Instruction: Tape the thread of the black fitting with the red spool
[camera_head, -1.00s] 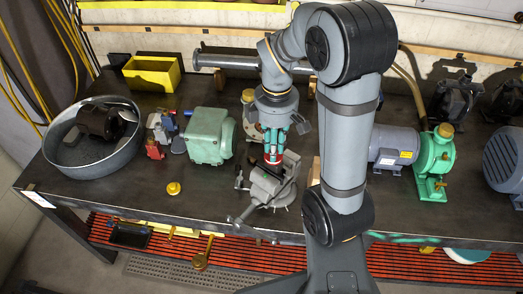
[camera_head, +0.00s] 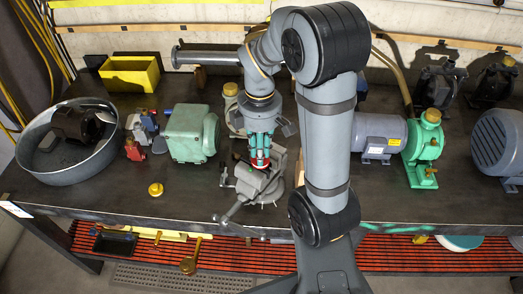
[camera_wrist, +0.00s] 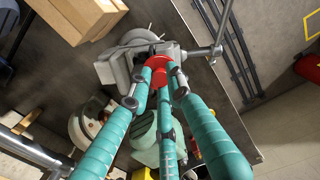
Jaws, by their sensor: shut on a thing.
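My gripper (camera_head: 260,153) points down with its teal fingers closed around the red spool (camera_head: 260,161). The spool also shows between the fingertips in the wrist view (camera_wrist: 158,64). It sits just above or at the jaws of a grey bench vise (camera_head: 262,184), which appears in the wrist view (camera_wrist: 122,66) too. I cannot tell whether the spool touches the vise or anything held in it. The black fitting and its thread cannot be made out; the fingers and spool cover that spot.
A green gearbox (camera_head: 186,134), a round metal tub (camera_head: 62,176) and a yellow bin (camera_head: 128,79) stand to the left. A brass piece (camera_head: 155,189) lies near the bench's front edge. A grey-blue motor (camera_head: 375,132) and green pump (camera_head: 421,150) stand right. The bench front-left is mostly clear.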

